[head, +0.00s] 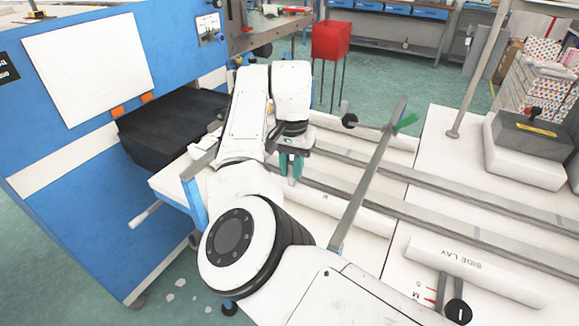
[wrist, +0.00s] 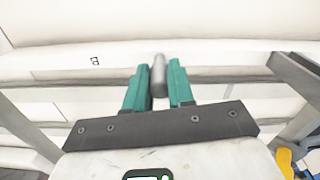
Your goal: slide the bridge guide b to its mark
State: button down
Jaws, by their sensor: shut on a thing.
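My gripper (head: 291,172), with teal fingers, points down over the white table near its left end. In the wrist view the fingers (wrist: 158,88) are shut on a grey upright peg (wrist: 159,72). The peg stands in front of a long white bar (wrist: 200,62) marked with a small letter B, which I take for the bridge guide b. I cannot tell from this view how the peg joins the bar. The mark for the guide cannot be made out in either view.
Grey rails (head: 465,212) run across the white table. A grey crossbar (head: 368,180) lies over them, right of my gripper, with a green piece (head: 405,122) at its far end. A white bar labelled SIDE LAY (head: 470,268) lies nearer. A blue machine (head: 75,165) stands left.

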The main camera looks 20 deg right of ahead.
jog(key=c, duration=1)
grip_release()
jog(key=shift+o, duration=0.2)
notch_tip(320, 180, up, 11)
jog(key=shift+f, duration=0.1)
